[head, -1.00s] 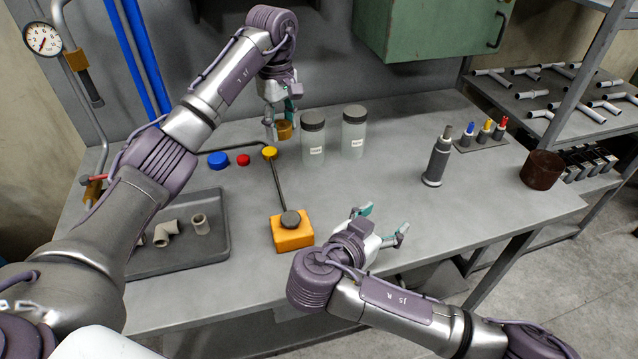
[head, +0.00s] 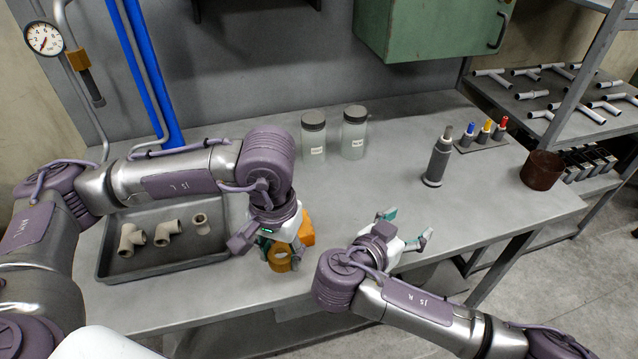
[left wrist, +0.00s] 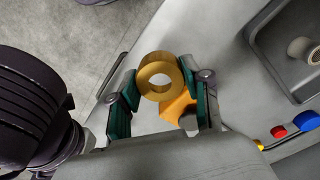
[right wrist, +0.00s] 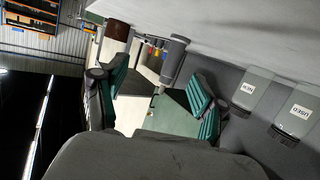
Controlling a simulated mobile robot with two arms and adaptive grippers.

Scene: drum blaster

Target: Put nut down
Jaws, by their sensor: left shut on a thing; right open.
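The nut is a brass-coloured ring (head: 280,259), held by my left gripper (head: 278,248) near the front edge of the workbench. In the left wrist view the nut (left wrist: 159,67) sits between the green fingertips of the left gripper (left wrist: 161,85), its hole facing the camera. I cannot tell whether it touches the bench. An orange block (head: 306,230) stands just behind the gripper and is partly hidden by it; it also shows beyond the nut in the left wrist view (left wrist: 177,108). My right gripper (head: 407,228) is open and empty over the bench's front part.
A grey tray (head: 112,262) with several pipe fittings lies at the left. Two lidded jars (head: 314,142) stand at the back. A grey cylinder (head: 438,160) and a brown cup (head: 541,170) stand at the right. The bench (head: 400,150) is clear between jars and cylinder.

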